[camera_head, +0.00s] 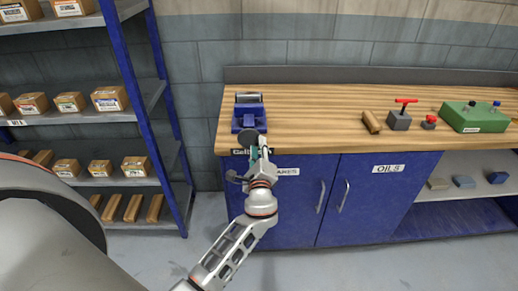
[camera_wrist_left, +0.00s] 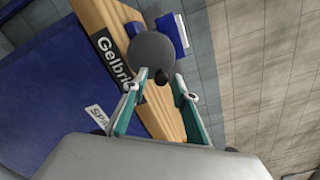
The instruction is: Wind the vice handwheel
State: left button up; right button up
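The blue vice (camera_head: 248,112) sits at the left end of the wooden bench top. Its grey round handwheel (camera_head: 247,137) faces the front edge; it also shows in the left wrist view (camera_wrist_left: 150,52), with a small black knob (camera_wrist_left: 161,77) at its lower rim. My left gripper (camera_head: 262,150) is at the bench's front edge, close to the wheel. In the left wrist view its two teal fingers (camera_wrist_left: 157,84) are spread, with the knob between the tips and gaps on both sides. Part of the vice is hidden behind the wheel there. My right gripper is not in view.
On the bench (camera_head: 310,117) are a tan cylinder (camera_head: 371,122), a grey block with a red handle (camera_head: 399,118), a small red-topped part (camera_head: 429,122) and a green box (camera_head: 475,117). Blue cupboard doors (camera_head: 300,215) stand below. A shelf rack (camera_head: 140,95) with boxes is at left.

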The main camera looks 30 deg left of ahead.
pick_arm(q)
grip_shut()
jog(key=n+b, duration=0.2)
jog(key=n, duration=0.1)
jog(key=shift+s+a+r, duration=0.1)
jog(key=shift+r, duration=0.1)
jog(key=shift+r+n, duration=0.25)
jog(key=shift+n, duration=0.05)
jog(key=shift+b, duration=0.3)
jog(key=n+b, duration=0.1)
jog(key=n, duration=0.1)
jog(key=shift+s+a+r+n+b, duration=0.15)
jog(key=shift+a+n+b, duration=0.05)
jog(key=shift+n+b, duration=0.2)
jog(key=shift+a+r+n, duration=0.1)
jog(key=shift+r+n, duration=0.05)
jog(key=shift+n, duration=0.15)
